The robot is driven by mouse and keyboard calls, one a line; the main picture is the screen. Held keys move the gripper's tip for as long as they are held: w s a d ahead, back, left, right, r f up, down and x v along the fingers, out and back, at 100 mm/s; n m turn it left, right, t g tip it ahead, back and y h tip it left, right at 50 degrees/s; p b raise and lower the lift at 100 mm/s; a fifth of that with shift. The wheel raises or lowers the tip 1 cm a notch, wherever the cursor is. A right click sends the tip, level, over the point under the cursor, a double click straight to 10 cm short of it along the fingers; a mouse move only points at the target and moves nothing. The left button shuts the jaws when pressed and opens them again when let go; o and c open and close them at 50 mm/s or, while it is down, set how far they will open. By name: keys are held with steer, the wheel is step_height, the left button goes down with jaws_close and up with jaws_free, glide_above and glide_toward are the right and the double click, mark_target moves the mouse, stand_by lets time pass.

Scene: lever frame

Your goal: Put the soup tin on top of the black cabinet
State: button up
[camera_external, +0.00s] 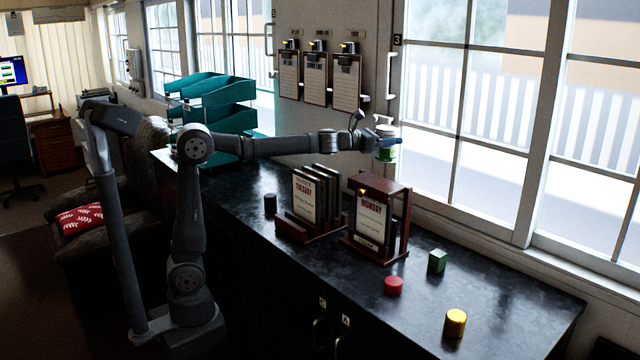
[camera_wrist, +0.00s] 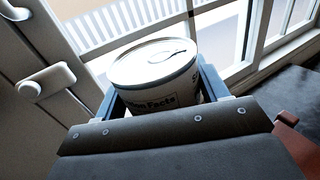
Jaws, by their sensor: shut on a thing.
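My gripper (camera_external: 386,142) is shut on the soup tin (camera_wrist: 156,68), with a finger on each side of it in the wrist view. The tin has a silver lid with a pull ring and a pale label with printed text. In the external view the tin (camera_external: 387,153) shows partly, with some green on it, held in the air near the window wall. The black cabinet (camera_external: 490,290) has a dark, glossy top that runs along under the windows. The tin is above and apart from this top.
A wooden frame with a MONDAY card (camera_external: 372,220) and a rack with a TUESDAY card (camera_external: 306,197) stand on the cabinet. A red cylinder (camera_external: 393,286), green block (camera_external: 437,261), yellow cylinder (camera_external: 455,323) and black cylinder (camera_external: 270,203) stand around them. Teal trays (camera_external: 225,118) are behind.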

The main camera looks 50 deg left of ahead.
steer(key=s+a+f+n+y, duration=0.1)
steer(key=a+n+y, duration=0.15)
steer(key=a, duration=0.95)
steer(key=s+a+f+n+t+y, duration=0.15)
steer(key=a+y, duration=0.25)
steer(key=a, duration=0.8)
steer(key=s+a+f+n+y, duration=0.1)
steer(key=a+n+y, duration=0.15)
steer(key=a, duration=0.95)
steer(key=s+a+f+n+g+y, duration=0.25)
steer(key=s+a+y, duration=0.25)
steer(key=s+a, duration=0.65)
steer(key=s+a+f+n+g+y, duration=0.2)
steer(key=s+a+n+y, duration=0.25)
steer(key=s+a, duration=0.65)
steer(key=w+a+f+m+t+h, duration=0.4)
steer(key=w+a+f+m+h, duration=0.25)
steer(key=w+a+f, duration=0.35)
steer(key=shift+n, duration=0.3)
steer(key=shift+s+a+f, duration=0.85)
steer(key=shift+a+f, duration=0.6)
steer(key=shift+a, duration=0.5)
steer(key=shift+s+a+f, duration=0.85)
steer(key=shift+a+f, duration=0.6)
steer(key=shift+a, duration=0.55)
steer(key=shift+s+a+f, duration=0.85)
steer(key=shift+a+f, duration=0.6)
steer(key=shift+a, duration=0.5)
steer(key=shift+f, duration=0.2)
